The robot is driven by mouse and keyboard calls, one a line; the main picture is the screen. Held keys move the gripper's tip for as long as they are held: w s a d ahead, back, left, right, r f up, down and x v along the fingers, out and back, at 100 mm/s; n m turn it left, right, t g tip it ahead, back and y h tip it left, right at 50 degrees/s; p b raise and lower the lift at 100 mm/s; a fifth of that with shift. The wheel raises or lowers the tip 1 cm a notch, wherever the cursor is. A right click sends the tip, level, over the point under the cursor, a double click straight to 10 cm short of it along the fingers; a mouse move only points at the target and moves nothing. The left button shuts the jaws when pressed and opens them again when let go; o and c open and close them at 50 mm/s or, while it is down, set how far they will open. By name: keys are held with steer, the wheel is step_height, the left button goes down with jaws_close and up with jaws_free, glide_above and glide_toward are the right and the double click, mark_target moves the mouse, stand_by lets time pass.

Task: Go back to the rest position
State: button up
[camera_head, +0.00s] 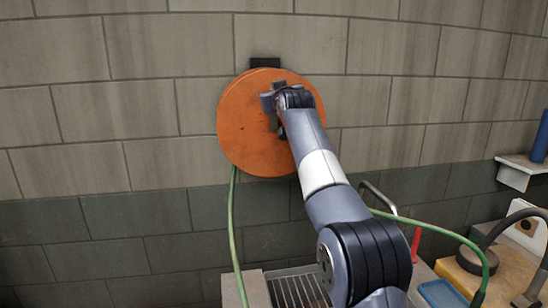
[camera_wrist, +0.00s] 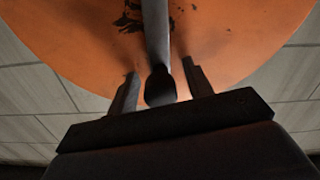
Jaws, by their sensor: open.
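An orange round reel (camera_head: 245,135) is mounted on the brick wall, and its face fills the upper wrist view (camera_wrist: 80,50). A grey handle (camera_wrist: 157,45) with a dark rounded end crosses the reel's face. My gripper (camera_head: 270,103) is in front of the reel, near its middle. In the wrist view my gripper (camera_wrist: 159,72) is open, with one finger on each side of the handle. I see gaps between the fingers and the handle. My arm hides the right part of the reel in the head view.
A green hose (camera_head: 232,225) hangs from the reel, and a green stretch (camera_head: 430,227) also shows at right. A wire rack (camera_head: 298,289) is below. A blue cylinder (camera_head: 541,137) stands on a wall shelf (camera_head: 524,165). A cluttered bench (camera_head: 500,275) is at lower right.

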steer(key=shift+s, duration=0.1)
steer(key=s+d+b, duration=0.2)
steer(key=s+b, duration=0.5)
steer(key=s, duration=0.3)
steer(key=w+p, duration=0.2)
steer(key=w, duration=0.1)
steer(key=w+a+p, duration=0.1)
steer(key=w+p, duration=0.1)
steer(key=w, duration=0.1)
steer(key=w+a+p, duration=0.1)
steer(key=w+p, duration=0.2)
steer(key=shift+w+r, duration=0.2)
steer(key=shift+w, duration=0.2)
steer(key=shift+w+d+f, duration=0.1)
steer(key=shift+w, duration=0.2)
steer(key=shift+d+f+m, duration=0.15)
steer(key=shift+d+m, duration=0.25)
steer(key=shift+m, duration=0.1)
steer(key=shift+d, duration=0.2)
steer(key=shift+m, duration=0.3)
